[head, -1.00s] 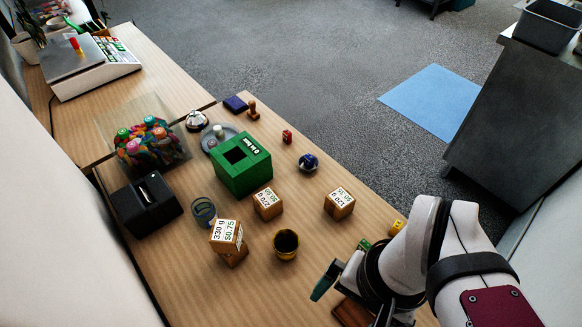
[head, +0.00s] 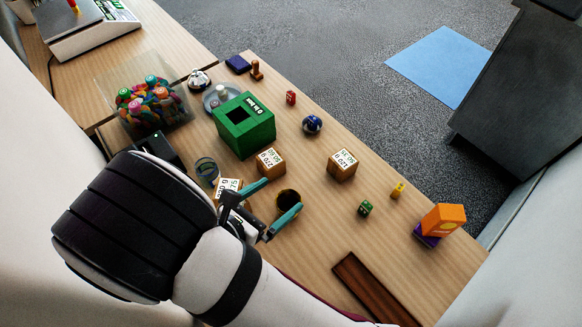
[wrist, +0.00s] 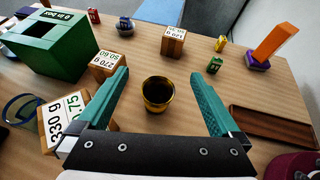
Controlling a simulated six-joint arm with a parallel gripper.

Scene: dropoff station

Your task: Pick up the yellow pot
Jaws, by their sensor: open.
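The yellow pot (wrist: 158,92) stands upright on the wooden table in the wrist view, with a dark inside and a shiny yellow wall. It lies ahead of my gripper (wrist: 163,95), centred between the two spread teal fingers, with a gap on each side. In the head view the pot (head: 288,200) is partly hidden behind one finger of my gripper (head: 270,197). The gripper is open and empty. I cannot tell whether the fingertips are level with the pot or above it.
Price-labelled wooden blocks (head: 271,162) (head: 342,165) stand near the pot, one (wrist: 62,120) close to the left finger. A green box (head: 246,135) stands farther back. A glass (wrist: 20,110) is at left. A brown wooden tray (wrist: 272,125) lies at right. The table right of the pot is fairly clear.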

